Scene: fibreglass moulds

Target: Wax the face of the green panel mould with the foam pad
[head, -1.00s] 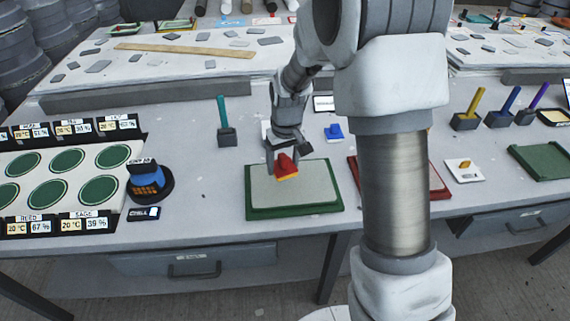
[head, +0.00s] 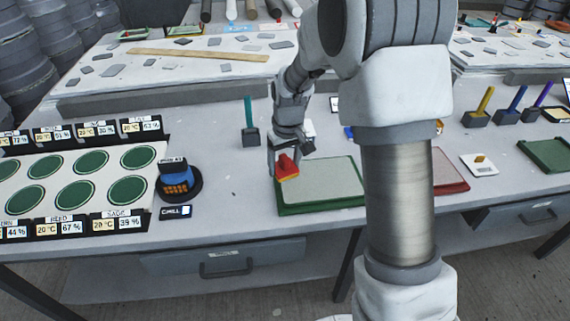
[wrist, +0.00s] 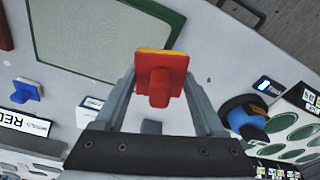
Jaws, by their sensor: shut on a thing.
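The green panel mould (head: 322,205) lies flat on the bench with a pale grey-green face inside its green rim. It also shows at the top left of the wrist view (wrist: 110,35). My gripper (head: 284,160) is shut on the foam pad (head: 288,168), a red block with a yellow underside. The pad shows between both fingers in the wrist view (wrist: 160,80). It is at the mould's back left corner in the head view. I cannot tell whether it touches the face. No wax is distinguishable on the face.
A red mould (head: 449,172) lies to the right, partly behind my arm. A blue block (wrist: 26,91) and a white box (wrist: 90,108) stand behind the green mould. A blue-topped round device (head: 178,182) stands left, beside a rack of green discs (head: 75,185). A teal-handled tool (head: 249,125) stands behind.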

